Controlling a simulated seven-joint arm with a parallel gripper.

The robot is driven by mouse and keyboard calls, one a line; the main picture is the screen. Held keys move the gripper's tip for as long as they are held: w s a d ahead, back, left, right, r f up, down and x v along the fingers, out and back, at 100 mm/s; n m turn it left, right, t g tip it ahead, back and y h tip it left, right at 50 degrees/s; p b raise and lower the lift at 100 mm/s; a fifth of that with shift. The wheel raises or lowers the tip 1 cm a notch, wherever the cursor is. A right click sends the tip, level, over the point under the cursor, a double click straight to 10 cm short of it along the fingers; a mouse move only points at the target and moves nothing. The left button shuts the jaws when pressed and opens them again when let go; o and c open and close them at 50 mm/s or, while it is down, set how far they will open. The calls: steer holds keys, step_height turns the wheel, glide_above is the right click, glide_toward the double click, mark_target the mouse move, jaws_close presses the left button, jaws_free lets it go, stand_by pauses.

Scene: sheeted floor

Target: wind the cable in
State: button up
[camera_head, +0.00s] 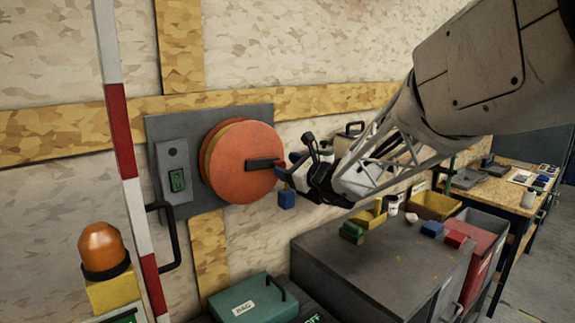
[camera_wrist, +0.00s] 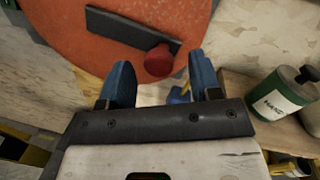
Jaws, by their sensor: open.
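An orange-red cable reel (camera_head: 243,162) is mounted on a grey plate on the wall; its face fills the top of the wrist view (camera_wrist: 90,45). A dark crank bar (camera_head: 263,163) lies across its face, ending in a red knob (camera_wrist: 159,62). My gripper (camera_head: 292,172) is at the reel's right side, by the bar's outer end. In the wrist view its two blue fingers are spread, with the knob between and just beyond their tips; contact cannot be told. The cable itself is not clear.
A grey switch box (camera_head: 176,172) sits left of the reel. A red-white pole (camera_head: 126,150) and orange beacon (camera_head: 102,248) stand further left. A grey cabinet (camera_head: 375,262) with small blocks stands below right. A green-white bottle (camera_wrist: 280,95) is right of my fingers.

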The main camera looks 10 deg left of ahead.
mark_target(267, 166)
steer(key=shift+x, duration=1.5)
jaws_close()
